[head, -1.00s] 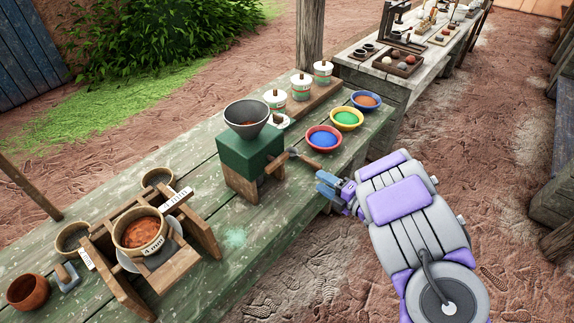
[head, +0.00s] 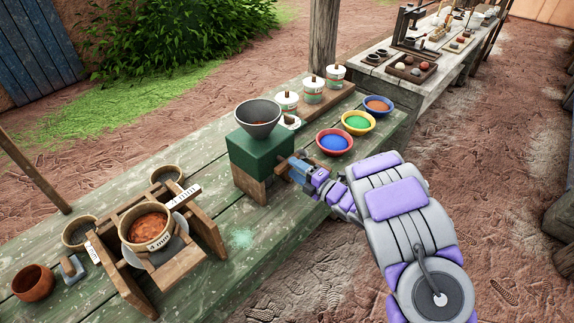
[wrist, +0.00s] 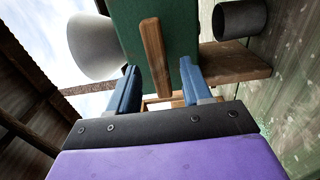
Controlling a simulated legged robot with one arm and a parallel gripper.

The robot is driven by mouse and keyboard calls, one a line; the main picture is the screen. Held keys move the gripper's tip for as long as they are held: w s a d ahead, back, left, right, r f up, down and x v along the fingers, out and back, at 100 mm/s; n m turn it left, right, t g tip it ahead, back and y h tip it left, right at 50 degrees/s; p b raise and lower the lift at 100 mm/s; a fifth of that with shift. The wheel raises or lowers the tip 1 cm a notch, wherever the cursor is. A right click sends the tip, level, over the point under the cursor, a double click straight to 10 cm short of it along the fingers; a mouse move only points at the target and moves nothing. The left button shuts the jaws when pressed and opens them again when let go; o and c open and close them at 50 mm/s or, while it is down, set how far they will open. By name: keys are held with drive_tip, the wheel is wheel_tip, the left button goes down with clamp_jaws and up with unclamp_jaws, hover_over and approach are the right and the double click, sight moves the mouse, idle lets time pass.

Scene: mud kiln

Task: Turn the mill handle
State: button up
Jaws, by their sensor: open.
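The mill is a green box (head: 258,152) on a wooden base with a grey funnel (head: 258,117) on top, standing on the green table. Its wooden handle (wrist: 155,55) shows in the wrist view, in front of the green face. My gripper (head: 293,167) is at the right side of the mill and hides most of the handle in the head view. In the wrist view my gripper (wrist: 158,88) has its two blue fingers apart, one on each side of the handle's near end. I cannot tell whether either finger touches it.
Bowls of blue (head: 335,142), green (head: 358,122) and orange powder (head: 379,105) stand right of the mill. Several lidded white jars (head: 313,90) stand behind. A wooden stand with a sieve (head: 146,228) is at the left. Open ground lies right of the table.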

sight(289, 166)
drive_tip(key=shift+x, duration=2.15)
drive_tip(key=shift+s, duration=0.1)
clamp_jaws()
